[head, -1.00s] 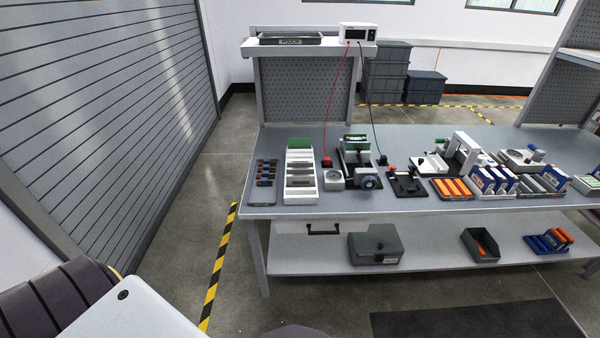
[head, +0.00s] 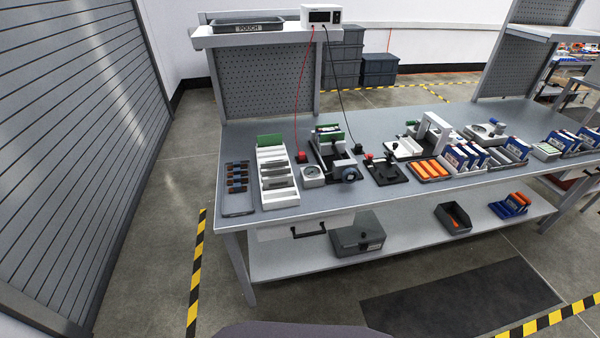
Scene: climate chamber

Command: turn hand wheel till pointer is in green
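A small dark hand wheel (head: 350,174) sits on the front of a black and white fixture (head: 332,150) on the workbench. A round gauge (head: 313,174) in a pale square housing lies just left of the wheel. Its pointer and any green zone are too small to make out. Neither of my grippers is in view, and nothing touches the wheel.
The grey workbench (head: 240,213) stands ahead, with a white slotted rack (head: 281,199), a dark tray (head: 237,208) and battery packs (head: 465,157) on it. A grey box (head: 357,238) is on the lower shelf. Floor in front is clear; a shutter (head: 70,120) is at left.

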